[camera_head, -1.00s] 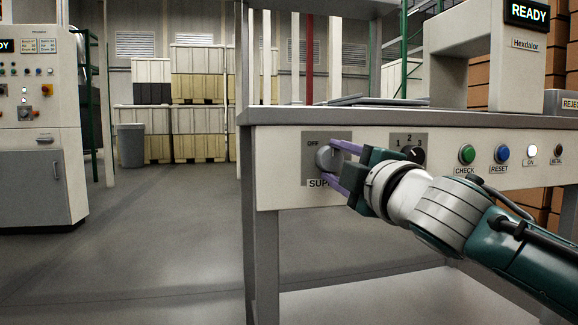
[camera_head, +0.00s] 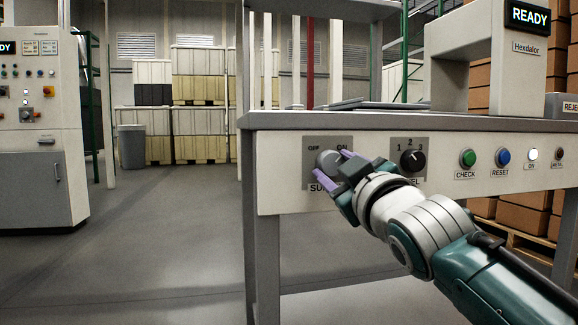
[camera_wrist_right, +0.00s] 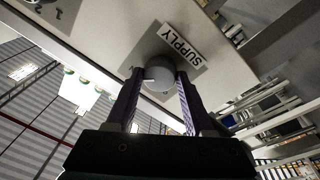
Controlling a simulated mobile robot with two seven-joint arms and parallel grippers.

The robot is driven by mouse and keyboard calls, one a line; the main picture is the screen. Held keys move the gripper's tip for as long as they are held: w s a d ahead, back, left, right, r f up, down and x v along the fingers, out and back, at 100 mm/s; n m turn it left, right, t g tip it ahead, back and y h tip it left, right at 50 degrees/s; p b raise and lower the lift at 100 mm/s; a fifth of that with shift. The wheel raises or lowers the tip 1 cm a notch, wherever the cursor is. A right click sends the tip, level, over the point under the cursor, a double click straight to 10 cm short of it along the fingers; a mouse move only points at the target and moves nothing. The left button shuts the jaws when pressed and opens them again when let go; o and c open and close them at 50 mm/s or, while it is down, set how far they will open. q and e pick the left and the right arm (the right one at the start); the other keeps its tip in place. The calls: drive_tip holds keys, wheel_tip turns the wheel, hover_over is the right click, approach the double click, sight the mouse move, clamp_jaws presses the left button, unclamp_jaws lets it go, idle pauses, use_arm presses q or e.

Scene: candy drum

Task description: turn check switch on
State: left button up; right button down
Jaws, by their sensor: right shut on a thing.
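The front panel of the bench carries a grey knob (camera_head: 328,160) on a grey plate marked OFF and ON, with a SUPPLY label below it that is partly hidden. My right gripper (camera_head: 335,168) is at this knob with its purple fingers on either side of it, shut on it. The right wrist view shows the round knob (camera_wrist_right: 159,76) between the two fingers, beside the SUPPLY label (camera_wrist_right: 180,45). The green CHECK button (camera_head: 467,158) is farther right on the panel, apart from the gripper. My left gripper is not in view.
A black selector knob (camera_head: 412,160) marked 1, 2, 3 sits right of my gripper. A blue RESET button (camera_head: 503,157) and a lit white ON lamp (camera_head: 532,154) follow. A machine reading READY (camera_head: 500,70) stands on the bench.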

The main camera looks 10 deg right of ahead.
idle(0.4)
drive_tip(key=shift+c, duration=1.4)
unclamp_jaws()
drive_tip(key=shift+s, duration=0.1)
drive_tip(key=shift+s+p, duration=0.35)
drive_tip(key=shift+p, duration=0.1)
drive_tip(key=s+f+p, duration=0.1)
drive_tip(key=s+p, duration=0.2)
drive_tip(key=s, duration=0.6)
drive_tip(key=shift+d+f+p, duration=0.15)
drive_tip(key=shift+f+p, duration=0.05)
drive_tip(key=shift+p, duration=0.15)
